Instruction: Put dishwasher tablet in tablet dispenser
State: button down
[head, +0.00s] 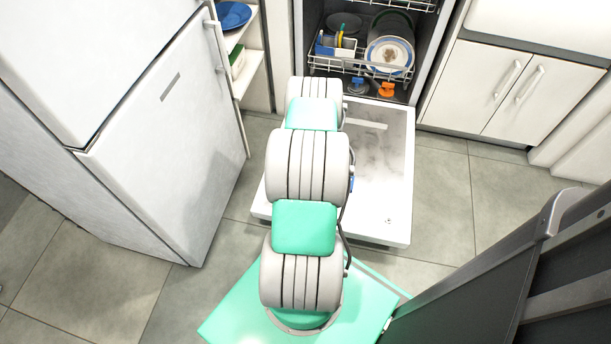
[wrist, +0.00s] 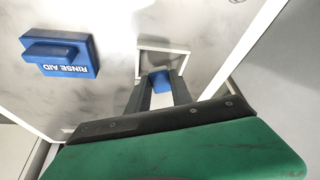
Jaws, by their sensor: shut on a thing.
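In the wrist view, my gripper (wrist: 158,84) is shut on the dishwasher tablet (wrist: 160,80), a small blue block between the fingertips. The tablet dispenser (wrist: 163,60), a grey recess with a white rim, lies in the door's inner face right at my fingertips. The fingers overlap its near part, and I cannot tell whether the tablet is inside it or just above it. In the head view, my arm hides the gripper, tablet and dispenser. The open dishwasher door (head: 385,190) lies folded down beneath the arm.
A raised blue rinse aid cap (wrist: 60,55) sits left of the dispenser in the wrist view. The dishwasher rack (head: 365,68) holds dishes behind the door. A fridge (head: 165,130) stands left, white cabinets (head: 505,90) right. The floor right of the door is clear.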

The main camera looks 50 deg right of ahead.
notch_tip(320, 180, down, 4)
jog(key=shift+w+a+r+b, duration=0.15)
jog(key=shift+b, duration=0.6)
jog(key=c, duration=1.4)
grip_release()
jog(key=shift+c, duration=0.2)
jog(key=shift+r, duration=0.1)
